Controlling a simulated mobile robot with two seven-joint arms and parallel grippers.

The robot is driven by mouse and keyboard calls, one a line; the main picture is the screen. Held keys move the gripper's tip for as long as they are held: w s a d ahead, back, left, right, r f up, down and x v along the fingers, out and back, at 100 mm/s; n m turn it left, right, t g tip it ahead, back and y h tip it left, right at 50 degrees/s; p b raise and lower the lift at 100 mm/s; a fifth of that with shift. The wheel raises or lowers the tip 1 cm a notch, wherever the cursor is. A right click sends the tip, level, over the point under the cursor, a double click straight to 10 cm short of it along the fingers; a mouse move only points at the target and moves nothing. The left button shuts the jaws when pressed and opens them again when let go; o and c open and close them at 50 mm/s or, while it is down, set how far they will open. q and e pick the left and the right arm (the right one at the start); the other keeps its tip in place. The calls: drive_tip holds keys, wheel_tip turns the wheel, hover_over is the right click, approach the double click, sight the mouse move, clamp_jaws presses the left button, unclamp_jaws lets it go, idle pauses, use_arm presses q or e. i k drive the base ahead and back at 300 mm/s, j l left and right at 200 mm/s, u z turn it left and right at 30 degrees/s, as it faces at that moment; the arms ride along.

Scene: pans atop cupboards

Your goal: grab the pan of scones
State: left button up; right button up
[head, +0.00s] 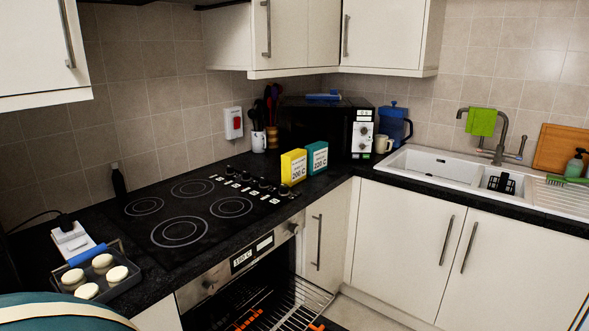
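The pan of scones (95,276) is a dark, shallow rectangular pan on the black worktop at the lower left. Several pale round scones (102,260) lie in it. A blue strip (87,254) shows along its far edge. Neither of my grippers can be made out in the head view, and nothing is seen holding the pan.
A black hob (205,208) lies to the right of the pan. Below it the oven (262,250) is open, with a wire rack (300,300) showing. A white device (72,240) sits behind the pan. A large teal rounded shape fills the bottom left corner.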

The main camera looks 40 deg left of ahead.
sight(101, 274)
drive_tip(key=j+u, duration=0.1)
drive_tip(key=u, duration=2.4)
